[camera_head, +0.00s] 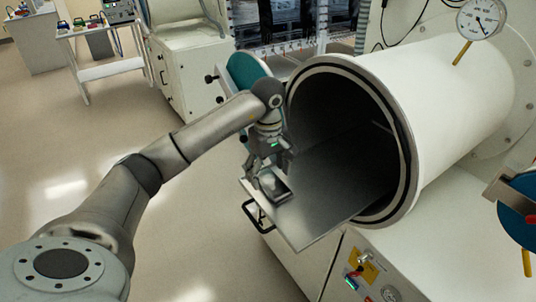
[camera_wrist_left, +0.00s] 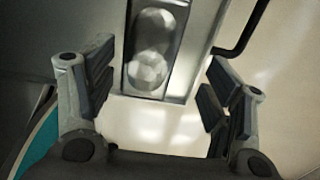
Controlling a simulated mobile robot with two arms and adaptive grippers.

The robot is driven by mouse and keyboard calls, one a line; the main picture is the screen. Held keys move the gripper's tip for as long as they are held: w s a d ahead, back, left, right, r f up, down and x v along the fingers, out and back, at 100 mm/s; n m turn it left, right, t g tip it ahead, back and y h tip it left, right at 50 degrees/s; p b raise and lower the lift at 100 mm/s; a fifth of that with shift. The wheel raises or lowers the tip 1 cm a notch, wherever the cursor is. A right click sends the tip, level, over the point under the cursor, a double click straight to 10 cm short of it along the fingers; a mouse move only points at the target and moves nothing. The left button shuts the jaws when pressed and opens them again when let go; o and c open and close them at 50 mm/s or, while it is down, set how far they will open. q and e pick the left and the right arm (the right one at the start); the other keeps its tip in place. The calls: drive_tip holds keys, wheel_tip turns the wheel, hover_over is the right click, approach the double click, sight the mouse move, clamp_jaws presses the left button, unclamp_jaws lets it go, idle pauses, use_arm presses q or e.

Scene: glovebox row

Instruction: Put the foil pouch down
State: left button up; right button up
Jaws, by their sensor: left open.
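The foil pouch (camera_head: 276,187) is a small silvery, dark-edged rectangle near the outer end of the metal sliding tray (camera_head: 310,215). In the left wrist view the pouch (camera_wrist_left: 149,50) shows shiny rounded bulges within a dark border, its far end cut off by the frame. My left gripper (camera_head: 268,176) is just above the pouch in the head view, pointing down. In the left wrist view its fingers (camera_wrist_left: 158,80) are spread wide, with a gap on both sides of the pouch. The pouch appears to lie on the tray. My right gripper is out of view.
The tray sticks out of the round opening of a white cylindrical chamber (camera_head: 440,95). A black handle (camera_head: 258,216) is on the tray's outer edge. A teal round door (camera_head: 247,72) stands open behind my arm. The floor at left is clear.

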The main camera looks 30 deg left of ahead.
sight(268, 183)
use_arm(q)
wheel_tip(268, 183, up, 9)
drive_tip(key=shift+f+b, duration=0.15)
drive_tip(key=shift+b, duration=0.2)
idle(0.6)
